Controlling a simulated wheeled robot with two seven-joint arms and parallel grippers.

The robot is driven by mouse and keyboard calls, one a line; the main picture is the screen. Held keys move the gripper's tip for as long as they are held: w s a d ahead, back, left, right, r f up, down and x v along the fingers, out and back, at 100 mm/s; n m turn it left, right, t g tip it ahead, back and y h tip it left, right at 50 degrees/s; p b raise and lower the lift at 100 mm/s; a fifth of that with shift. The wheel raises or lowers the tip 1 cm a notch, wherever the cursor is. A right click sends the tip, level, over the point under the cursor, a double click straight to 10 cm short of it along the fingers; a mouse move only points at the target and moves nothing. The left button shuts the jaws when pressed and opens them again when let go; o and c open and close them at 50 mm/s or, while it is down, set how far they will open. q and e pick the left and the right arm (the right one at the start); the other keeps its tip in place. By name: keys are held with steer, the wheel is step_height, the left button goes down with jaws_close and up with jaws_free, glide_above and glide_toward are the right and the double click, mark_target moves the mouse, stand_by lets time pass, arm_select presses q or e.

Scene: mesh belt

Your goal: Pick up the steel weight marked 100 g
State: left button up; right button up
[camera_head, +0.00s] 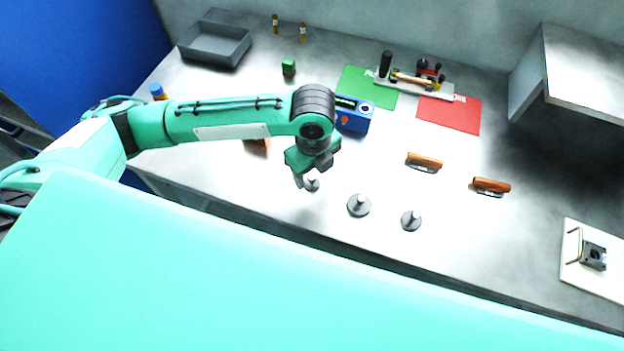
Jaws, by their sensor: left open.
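Three grey steel weights with knobs stand in a row near the front edge of the bench. The middle weight (358,206) looks the largest, the right weight (411,221) is a little smaller, and the left weight (312,185) is partly hidden by my left gripper. No markings can be read, so I cannot tell which is the 100 g one. My left gripper (304,181) is open and points down at the left weight, right beside or over it. I cannot tell whether they touch. My right gripper is not in view.
A blue device (353,118) stands behind my left wrist. Green (367,88) and red (448,113) mats lie farther back, with a rack (415,82) behind. Two orange-brown handled items (424,161) (491,186) lie right. A grey tray (215,45) is back left. A shelf (585,80) overhangs right.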

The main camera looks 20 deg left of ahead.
mark_target(312, 177)
arm_select(q)
steer(key=f, duration=0.4)
steer(key=shift+w+a+f+p, duration=0.2)
steer(key=shift+p, duration=0.15)
steer(key=shift+c, duration=0.5)
steer(key=c, duration=1)
